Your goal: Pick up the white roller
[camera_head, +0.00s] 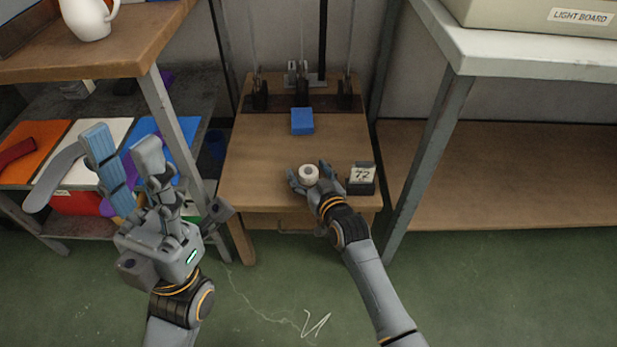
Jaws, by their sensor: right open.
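The white roller (309,174), a small pale ring-shaped piece, sits near the front of the low wooden table (250,165). My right gripper (308,172) is open, with its fingers on either side of the roller. I cannot tell whether they touch it. My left gripper (128,170) is raised at the left, well away from the roller.
A blue block (302,121) lies farther back on the table. A dark stand with a card reading 72 (362,175) is close to the right of my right gripper. Shelving with coloured panels (93,140) is at left; a white-topped bench (520,48) is at right.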

